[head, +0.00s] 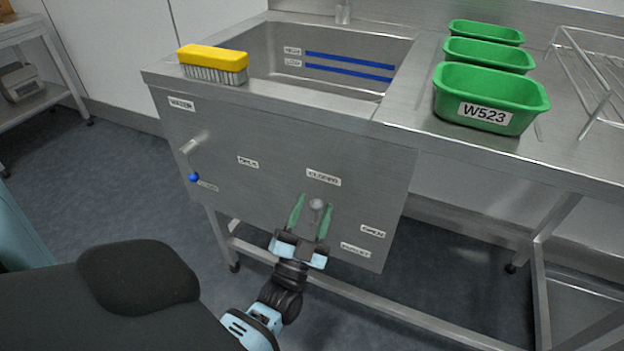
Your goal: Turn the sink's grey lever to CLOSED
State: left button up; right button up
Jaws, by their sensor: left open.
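The steel sink (285,114) has a front panel with two controls. The grey lever (317,204) is on the right part of the panel, under a CLOSED label (323,177). An OPEN label (373,231) is to its lower right. My left gripper (313,207) is open, with one green finger on each side of the lever's grey end. I cannot tell whether the fingers touch it. The gripper hides part of the lever, so its exact direction is unclear. My right gripper is not in view.
A yellow brush (213,63) lies on the sink's left rim. Green tubs (491,97), the front one marked W523, and a wire rack (597,75) stand on the right worktop.

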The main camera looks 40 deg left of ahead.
pick_arm(q)
jog(key=v, duration=0.7)
jog(key=shift+s+f, duration=0.2)
jog(key=shift+s, duration=0.15)
jog(key=shift+d, duration=0.1)
jog(key=shift+s+f, duration=0.1)
